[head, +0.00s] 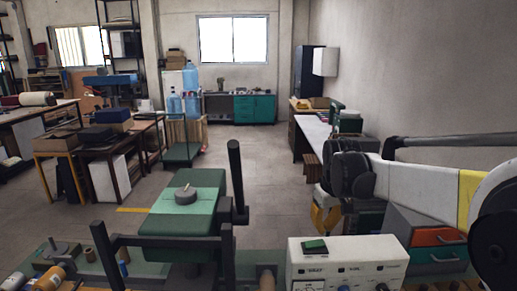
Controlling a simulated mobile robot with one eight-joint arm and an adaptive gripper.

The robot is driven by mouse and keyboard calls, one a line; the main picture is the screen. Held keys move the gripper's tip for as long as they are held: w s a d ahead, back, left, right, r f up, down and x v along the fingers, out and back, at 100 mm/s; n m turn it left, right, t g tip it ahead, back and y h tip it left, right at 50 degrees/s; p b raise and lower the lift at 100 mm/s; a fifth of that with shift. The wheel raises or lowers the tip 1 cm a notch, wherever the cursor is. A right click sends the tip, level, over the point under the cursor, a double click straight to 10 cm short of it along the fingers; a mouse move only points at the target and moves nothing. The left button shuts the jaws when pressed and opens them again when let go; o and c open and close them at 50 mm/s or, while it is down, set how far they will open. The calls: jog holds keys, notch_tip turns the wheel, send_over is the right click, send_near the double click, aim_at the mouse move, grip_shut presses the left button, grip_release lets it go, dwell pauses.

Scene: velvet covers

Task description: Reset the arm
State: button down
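My arm (420,182) reaches in from the right edge, with a white link, a yellow band and dark joints. No held object can be made out.
A green block (187,205) stands behind black posts (238,180). Floor (265,180) is open beyond.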

jog(key=s+f+m+t+b, duration=0.2)
jog(key=s+f+b, duration=0.3)
jog(key=s, duration=0.8)
jog(key=s+f+m+t+b, duration=0.1)
jog(key=s+f+b, duration=0.4)
jog(key=s, duration=0.9)
jog(key=shift+s+f+m+t, duration=0.15)
jog(key=shift+f+m+t, duration=0.25)
jog(key=shift+f+t, duration=0.45)
